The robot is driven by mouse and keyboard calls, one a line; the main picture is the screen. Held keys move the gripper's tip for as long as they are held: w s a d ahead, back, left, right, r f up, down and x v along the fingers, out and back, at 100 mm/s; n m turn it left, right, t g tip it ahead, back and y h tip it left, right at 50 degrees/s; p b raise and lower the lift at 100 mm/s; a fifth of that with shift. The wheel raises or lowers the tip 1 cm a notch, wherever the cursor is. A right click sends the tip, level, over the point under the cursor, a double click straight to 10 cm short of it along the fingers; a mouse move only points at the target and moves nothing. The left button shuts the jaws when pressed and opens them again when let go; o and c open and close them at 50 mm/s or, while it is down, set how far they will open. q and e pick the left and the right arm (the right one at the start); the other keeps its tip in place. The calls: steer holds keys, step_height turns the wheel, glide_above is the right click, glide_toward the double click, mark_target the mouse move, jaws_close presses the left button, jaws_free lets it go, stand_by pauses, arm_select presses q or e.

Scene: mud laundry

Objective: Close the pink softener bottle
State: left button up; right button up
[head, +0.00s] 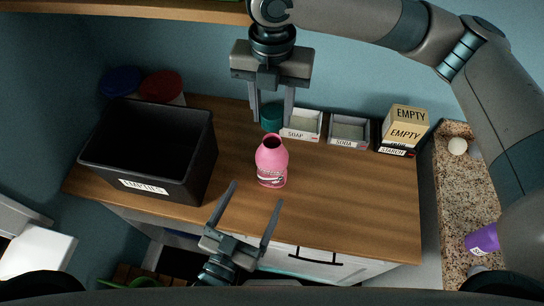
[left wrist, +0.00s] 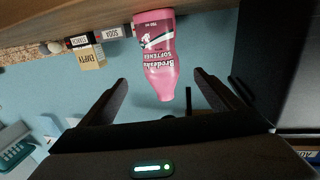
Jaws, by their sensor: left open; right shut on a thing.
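The pink softener bottle (head: 271,165) stands upright on the wooden counter, its dark mouth open at the top. It also shows in the left wrist view (left wrist: 158,50), upside down in that picture, with its label facing the camera. My right gripper (head: 271,112) points down behind the bottle, shut on a teal cap (head: 271,124), apart from the bottle's mouth. My left gripper (head: 256,192) is open and empty in front of the bottle, fingers pointing towards it. In the left wrist view the bottle appears beyond the gap between the fingers, not gripped.
A black bin (head: 206,150) labelled EMPTIES stands left of the bottle. Soap (head: 290,134) and soda (head: 348,141) boxes and yellow EMPTY boxes (head: 407,122) line the back right. The counter right of the bottle is clear.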

mark_target(268, 169)
arm_select(q)
steer(key=shift+w+r, duration=0.1)
steer(key=shift+w, duration=0.2)
arm_select(e)
steer(key=shift+w, duration=0.3)
arm_select(q)
steer(key=x, duration=1.2)
steer(key=c, duration=1.6)
arm_select(e)
steer(key=shift+f, duration=2.5)
steer(key=shift+f, duration=0.85)
